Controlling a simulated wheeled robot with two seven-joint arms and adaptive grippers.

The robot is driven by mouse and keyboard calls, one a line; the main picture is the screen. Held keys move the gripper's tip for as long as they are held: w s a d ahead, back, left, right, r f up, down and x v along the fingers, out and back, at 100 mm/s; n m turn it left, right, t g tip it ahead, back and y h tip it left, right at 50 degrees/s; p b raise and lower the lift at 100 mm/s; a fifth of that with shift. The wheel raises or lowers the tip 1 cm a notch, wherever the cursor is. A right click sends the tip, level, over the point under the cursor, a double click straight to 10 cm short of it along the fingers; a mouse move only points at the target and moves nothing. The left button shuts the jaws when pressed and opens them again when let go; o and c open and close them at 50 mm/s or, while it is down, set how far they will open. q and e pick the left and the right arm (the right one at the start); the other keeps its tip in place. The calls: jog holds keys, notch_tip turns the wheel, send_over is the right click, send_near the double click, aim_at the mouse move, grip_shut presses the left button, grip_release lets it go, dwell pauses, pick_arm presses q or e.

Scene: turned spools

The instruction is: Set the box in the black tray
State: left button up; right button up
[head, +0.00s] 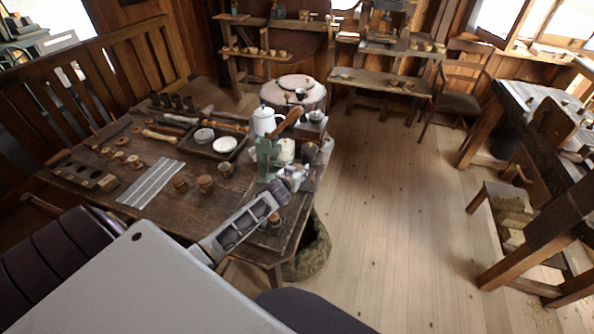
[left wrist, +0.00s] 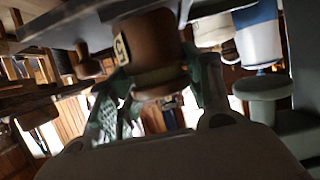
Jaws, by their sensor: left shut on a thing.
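My left gripper (head: 278,162) is over the right end of the table. In the left wrist view its green fingers (left wrist: 160,105) are shut on a brown turned wooden piece with a pale tag, which I take to be the box (left wrist: 152,45). In the head view the fingers and clutter largely hide the held box. The black tray (head: 203,154) lies on the table to the left of and beyond my left gripper, apart from it. Two pale bowls (head: 224,144) are in the tray. My right gripper is not in view.
A round stand (head: 292,92) is behind the table. Open floor lies right.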

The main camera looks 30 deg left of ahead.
pick_arm(q)
jog(key=o, duration=1)
jog(key=shift+r, duration=0.1)
jog(key=shift+v, duration=6.05)
